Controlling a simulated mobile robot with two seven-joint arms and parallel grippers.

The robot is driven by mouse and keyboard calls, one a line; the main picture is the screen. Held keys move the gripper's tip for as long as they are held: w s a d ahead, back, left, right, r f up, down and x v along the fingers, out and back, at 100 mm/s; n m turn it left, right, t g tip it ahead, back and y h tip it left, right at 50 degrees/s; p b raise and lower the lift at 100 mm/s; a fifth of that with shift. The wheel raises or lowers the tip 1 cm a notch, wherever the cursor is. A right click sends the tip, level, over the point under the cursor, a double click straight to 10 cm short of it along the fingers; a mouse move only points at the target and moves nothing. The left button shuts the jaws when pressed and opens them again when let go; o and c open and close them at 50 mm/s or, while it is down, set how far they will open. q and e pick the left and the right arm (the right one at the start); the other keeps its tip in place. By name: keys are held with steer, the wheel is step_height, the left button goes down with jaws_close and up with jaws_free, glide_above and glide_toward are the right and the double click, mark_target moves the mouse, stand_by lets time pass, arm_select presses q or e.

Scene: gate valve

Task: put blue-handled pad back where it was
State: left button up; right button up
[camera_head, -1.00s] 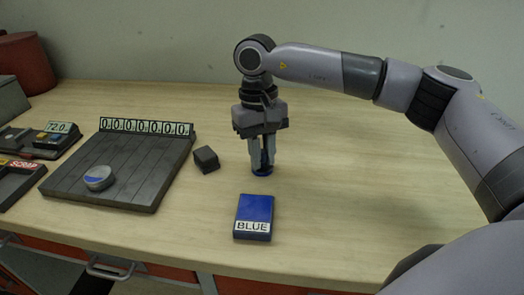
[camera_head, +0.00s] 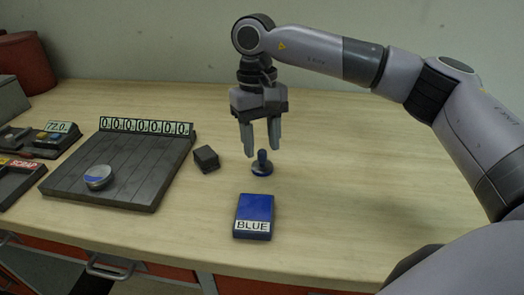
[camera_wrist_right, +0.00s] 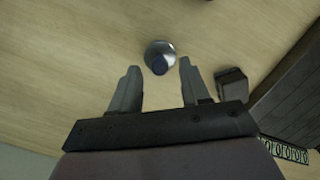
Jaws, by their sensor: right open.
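The blue-handled pad (camera_head: 262,165) stands upright on the table behind the block labelled BLUE, apart from it. It has a blue knob over a round base, and it also shows in the right wrist view (camera_wrist_right: 160,56). My right gripper (camera_head: 261,154) is open and empty, pointing down just above and behind the pad. In the right wrist view its two fingers (camera_wrist_right: 157,72) are spread, with the pad beyond the tips. The blue block (camera_head: 254,212) lies flat with its label facing front. My left gripper is not in view.
A small dark block (camera_head: 206,159) sits left of the pad. A dark slatted board (camera_head: 125,172) with a number row and a round blue-and-grey puck (camera_head: 98,178) lies further left. A scale-like device (camera_head: 45,140) stands at the far left. The table right of the pad is clear.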

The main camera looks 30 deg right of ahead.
step_height(320, 180, up, 9)
steer(key=w, duration=0.1)
stand_by(0.7)
